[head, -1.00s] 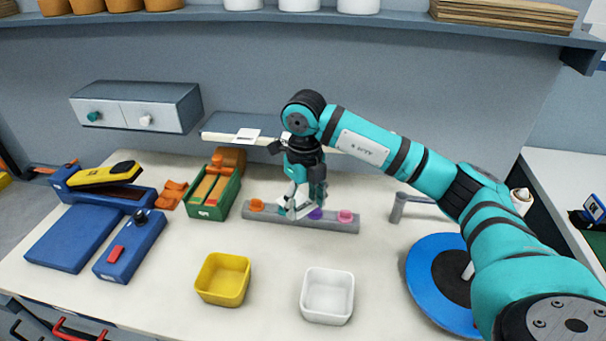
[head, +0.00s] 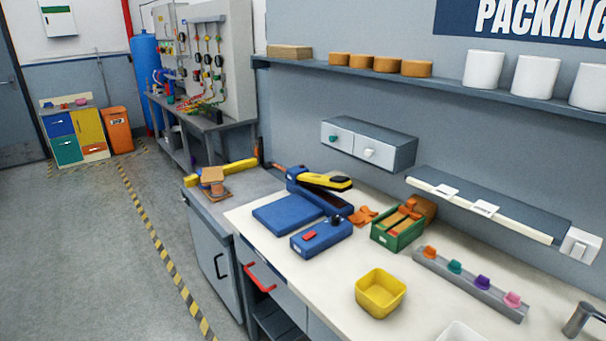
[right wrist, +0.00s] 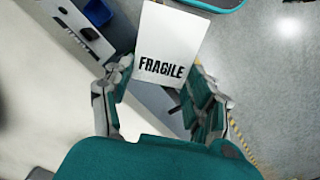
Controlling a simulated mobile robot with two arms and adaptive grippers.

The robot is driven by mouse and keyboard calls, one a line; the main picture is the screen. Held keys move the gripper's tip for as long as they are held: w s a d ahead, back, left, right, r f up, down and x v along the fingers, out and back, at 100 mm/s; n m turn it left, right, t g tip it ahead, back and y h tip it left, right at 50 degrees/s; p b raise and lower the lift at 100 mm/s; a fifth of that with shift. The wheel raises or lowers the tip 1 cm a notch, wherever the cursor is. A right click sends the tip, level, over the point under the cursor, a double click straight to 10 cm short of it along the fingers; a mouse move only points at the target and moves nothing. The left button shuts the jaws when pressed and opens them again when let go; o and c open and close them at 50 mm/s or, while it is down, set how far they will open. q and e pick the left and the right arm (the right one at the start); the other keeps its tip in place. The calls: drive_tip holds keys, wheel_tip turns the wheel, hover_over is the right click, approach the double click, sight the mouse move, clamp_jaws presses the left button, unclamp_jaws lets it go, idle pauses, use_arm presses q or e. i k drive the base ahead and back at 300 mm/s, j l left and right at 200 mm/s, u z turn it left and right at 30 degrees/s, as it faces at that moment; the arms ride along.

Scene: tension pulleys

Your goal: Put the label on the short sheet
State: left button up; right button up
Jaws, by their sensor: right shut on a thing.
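A white label (right wrist: 165,50) printed FRAGILE in black shows in the right wrist view. My right gripper (right wrist: 162,76) is shut on it, with one dark finger at each side of its printed end. My right gripper is out of the head view, and my left gripper shows in neither view. No sheet is clearly marked as the short one. A brown flat stack (head: 289,51) lies at the left end of the upper shelf.
The pale bench (head: 345,270) holds a blue pad (head: 287,213), a green box (head: 398,232), a yellow bin (head: 380,292) and a grey strip with coloured knobs (head: 470,283). Open floor (head: 90,260) lies at left.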

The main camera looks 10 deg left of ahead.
sight(213, 173)
drive_tip(key=i+j+u, duration=0.15)
drive_tip(key=i+j, duration=0.9)
drive_tip(key=j, duration=0.2)
drive_tip(key=i+j+u, duration=0.1)
drive_tip(key=i+j, duration=1)
drive_tip(key=i+j+u, duration=0.15)
drive_tip(key=i+j, duration=0.9)
drive_tip(key=i, duration=0.15)
